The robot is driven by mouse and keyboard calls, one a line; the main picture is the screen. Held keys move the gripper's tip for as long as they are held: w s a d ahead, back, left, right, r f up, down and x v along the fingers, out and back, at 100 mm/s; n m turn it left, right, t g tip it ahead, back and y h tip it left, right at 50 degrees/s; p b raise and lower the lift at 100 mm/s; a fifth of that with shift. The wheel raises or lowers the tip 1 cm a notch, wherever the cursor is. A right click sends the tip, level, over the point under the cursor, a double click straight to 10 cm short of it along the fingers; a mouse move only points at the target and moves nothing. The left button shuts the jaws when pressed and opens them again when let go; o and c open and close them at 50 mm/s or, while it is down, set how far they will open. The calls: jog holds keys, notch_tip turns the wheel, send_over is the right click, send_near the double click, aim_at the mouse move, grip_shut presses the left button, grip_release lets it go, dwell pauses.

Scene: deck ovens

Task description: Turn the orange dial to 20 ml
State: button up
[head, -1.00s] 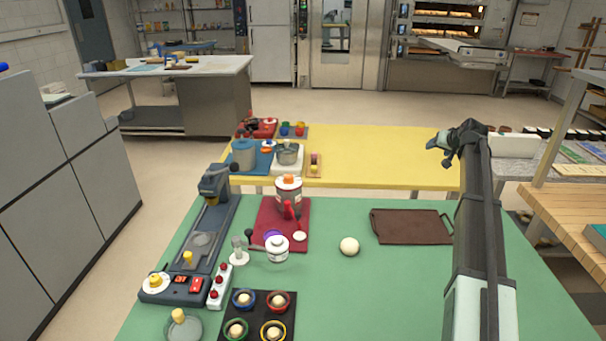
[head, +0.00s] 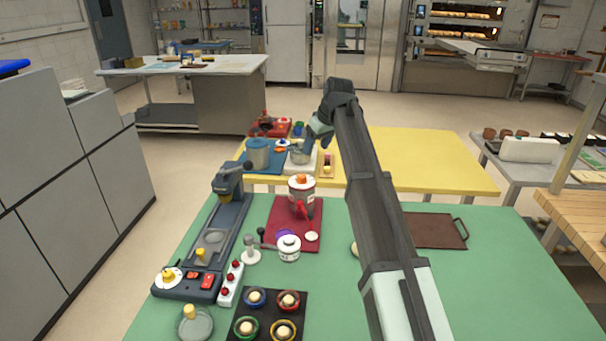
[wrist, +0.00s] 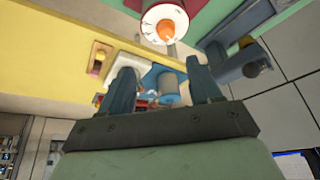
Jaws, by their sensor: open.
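The orange dial (head: 301,180) sits on top of a white and red dispenser (head: 302,193) with a red spout, standing on a dark red board. In the wrist view the orange dial (wrist: 166,31) shows at the top on a round white face with marks too small to read. My gripper (head: 312,138) is raised beyond and slightly right of the dispenser, near the yellow table. In the wrist view my gripper (wrist: 160,72) is open and empty, its fingers apart from the dial. The dial's pointer setting cannot be read.
A grey lever machine (head: 228,200) with a yellow knob stands left of the red board (head: 317,235). A white lidded jar (head: 288,248) is in front. A blue-grey pot (head: 257,152) is on the yellow table (head: 430,150). A brown tray (head: 435,231) lies right, partly behind my arm.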

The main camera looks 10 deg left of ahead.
aim_at(302, 176)
jog(key=x, duration=0.9)
jog(key=a+x, duration=0.1)
jog(key=x, duration=0.3)
jog(key=shift+s+a+f, duration=0.1)
jog(key=shift+s+f, duration=0.2)
jog(key=shift+f, duration=0.05)
jog(key=c, duration=1)
